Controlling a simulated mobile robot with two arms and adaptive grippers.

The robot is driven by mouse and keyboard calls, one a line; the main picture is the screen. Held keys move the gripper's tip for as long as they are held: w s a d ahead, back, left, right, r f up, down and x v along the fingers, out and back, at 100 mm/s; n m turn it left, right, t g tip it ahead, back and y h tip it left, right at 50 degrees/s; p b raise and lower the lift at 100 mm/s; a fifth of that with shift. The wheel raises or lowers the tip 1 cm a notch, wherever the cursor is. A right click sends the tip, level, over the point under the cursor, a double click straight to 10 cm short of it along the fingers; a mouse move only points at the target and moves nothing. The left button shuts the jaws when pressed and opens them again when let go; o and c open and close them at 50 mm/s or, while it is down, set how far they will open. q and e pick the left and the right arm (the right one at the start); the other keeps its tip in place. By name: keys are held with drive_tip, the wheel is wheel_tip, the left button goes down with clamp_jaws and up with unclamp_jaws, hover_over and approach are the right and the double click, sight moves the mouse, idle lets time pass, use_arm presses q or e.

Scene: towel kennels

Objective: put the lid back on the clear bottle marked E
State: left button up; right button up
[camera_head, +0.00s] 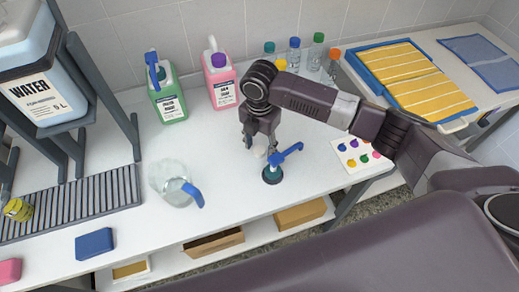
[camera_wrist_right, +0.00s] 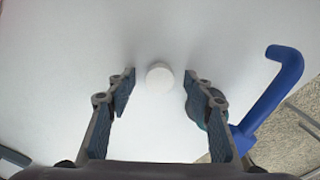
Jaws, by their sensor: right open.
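A small round white lid (camera_wrist_right: 159,77) lies on the white counter, between and just beyond my right gripper's fingertips in the wrist view. In the head view it shows as a pale spot (camera_head: 259,152) under the gripper. My right gripper (camera_head: 259,145) points down over the counter, open, with nothing between its fingers. Several small clear bottles stand along the back wall, with teal (camera_head: 269,48), blue (camera_head: 294,43), green (camera_head: 318,38), orange (camera_head: 334,54) and yellow (camera_head: 281,64) tops. No letter E is readable; my arm partly covers this group. My left gripper is not in view.
A blue-handled item with a dark teal base (camera_head: 272,175) stands close beside the right gripper. A clear jug (camera_head: 172,181), green (camera_head: 170,103) and pink (camera_head: 219,84) bottles, a colour-dot card (camera_head: 356,154) and a blue tray (camera_head: 370,72) surround the free counter.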

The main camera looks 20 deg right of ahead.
sight(260, 149)
drive_tip(key=c, duration=0.8)
drive_tip(key=shift+r, duration=0.15)
wheel_tip(260, 149, up, 20)
drive_tip(key=shift+f+b, duration=0.1)
drive_tip(key=shift+b, duration=0.4)
